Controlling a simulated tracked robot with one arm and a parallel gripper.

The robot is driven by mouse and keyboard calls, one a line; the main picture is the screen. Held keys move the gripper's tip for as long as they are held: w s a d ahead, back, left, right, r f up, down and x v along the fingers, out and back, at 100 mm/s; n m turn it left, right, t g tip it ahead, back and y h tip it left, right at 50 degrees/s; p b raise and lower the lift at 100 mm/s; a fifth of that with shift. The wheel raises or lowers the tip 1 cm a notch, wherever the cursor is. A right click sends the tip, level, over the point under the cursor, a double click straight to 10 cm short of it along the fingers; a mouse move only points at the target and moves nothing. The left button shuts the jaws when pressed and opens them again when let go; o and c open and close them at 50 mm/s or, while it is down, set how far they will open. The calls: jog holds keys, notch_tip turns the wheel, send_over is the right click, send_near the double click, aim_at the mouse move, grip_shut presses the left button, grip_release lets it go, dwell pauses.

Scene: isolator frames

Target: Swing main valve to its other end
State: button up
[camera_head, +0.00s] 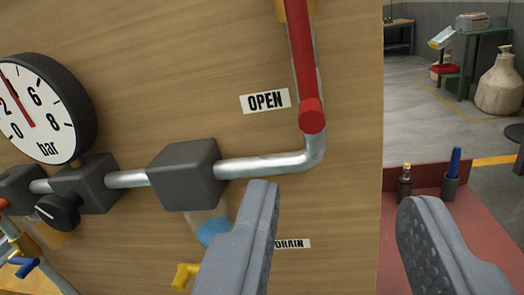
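A red lever (302,60) hangs down along the vertical pipe at the top right of the wooden panel, its round end beside the OPEN label (265,101). I take it to be the main valve's handle. Its upper end meets a brass-coloured part (282,12), cut off by the picture's top edge. My gripper (340,200) is open and empty, its two grey fingers wide apart. The lever's end shows above the gap between the fingers, apart from them, nearer the left finger in the picture.
A gauge (38,108), grey block (186,174), black knob (58,211) and silver pipe (262,165) are on the panel (345,150). A yellow handle (185,276) sits near the DRAIN label (292,243). A red surface (468,235) with small holders lies right of the panel edge.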

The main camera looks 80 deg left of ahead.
aim_at(308, 111)
jog(key=shift+n, duration=0.3)
jog(key=x, duration=0.4)
jog(key=p+x, duration=0.1)
jog(key=x, duration=0.4)
jog(key=s+p+x, duration=0.1)
jog(key=x, duration=0.3)
jog(key=shift+a+f, duration=0.2)
jog(key=shift+a, duration=0.2)
